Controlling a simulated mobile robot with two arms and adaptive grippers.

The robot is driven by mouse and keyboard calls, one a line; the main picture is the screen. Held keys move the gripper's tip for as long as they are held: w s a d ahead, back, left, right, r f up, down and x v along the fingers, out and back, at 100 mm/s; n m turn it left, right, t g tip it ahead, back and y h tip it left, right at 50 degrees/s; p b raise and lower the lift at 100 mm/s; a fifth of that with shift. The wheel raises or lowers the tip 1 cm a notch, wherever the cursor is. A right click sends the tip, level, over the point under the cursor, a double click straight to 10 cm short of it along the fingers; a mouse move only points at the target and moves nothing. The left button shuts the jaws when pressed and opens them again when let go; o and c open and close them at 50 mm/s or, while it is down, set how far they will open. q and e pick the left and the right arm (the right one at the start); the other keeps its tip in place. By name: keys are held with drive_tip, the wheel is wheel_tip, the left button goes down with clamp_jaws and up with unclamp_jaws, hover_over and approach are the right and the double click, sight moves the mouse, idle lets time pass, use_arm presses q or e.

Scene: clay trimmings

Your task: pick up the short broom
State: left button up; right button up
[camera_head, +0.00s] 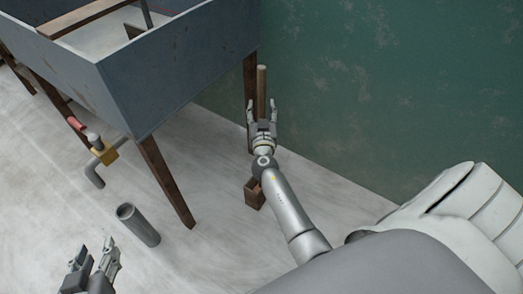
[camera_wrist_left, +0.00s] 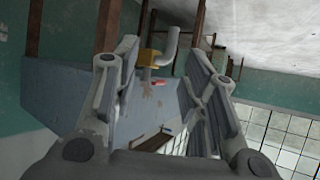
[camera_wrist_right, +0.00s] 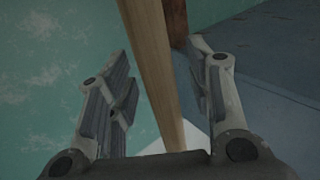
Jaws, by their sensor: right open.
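The short broom's light wooden handle (camera_head: 262,82) stands upright by the green wall, beside a dark leg of the grey basin. In the right wrist view the handle (camera_wrist_right: 152,62) passes between the two fingers. My right gripper (camera_head: 261,106) is open around the handle, with a visible gap to each finger. A brown block-like piece (camera_head: 254,194) on the floor below may be the broom's head; my arm hides the link between them. My left gripper (camera_head: 94,248) is open and empty at the lower left, and it also shows open in its wrist view (camera_wrist_left: 162,60).
The grey basin (camera_head: 180,75) on dark wooden legs fills the upper left. Under it are a grey pipe with a yellow block (camera_head: 107,152) and a red piece (camera_head: 76,124). A grey tube (camera_head: 138,225) rises from the floor. The green wall (camera_head: 390,80) bounds the right. Floor is free between.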

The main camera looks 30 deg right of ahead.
drive_tip(key=shift+c, duration=0.5)
drive_tip(key=c, duration=0.9)
clamp_jaws()
drive_tip(key=shift+r, duration=0.15)
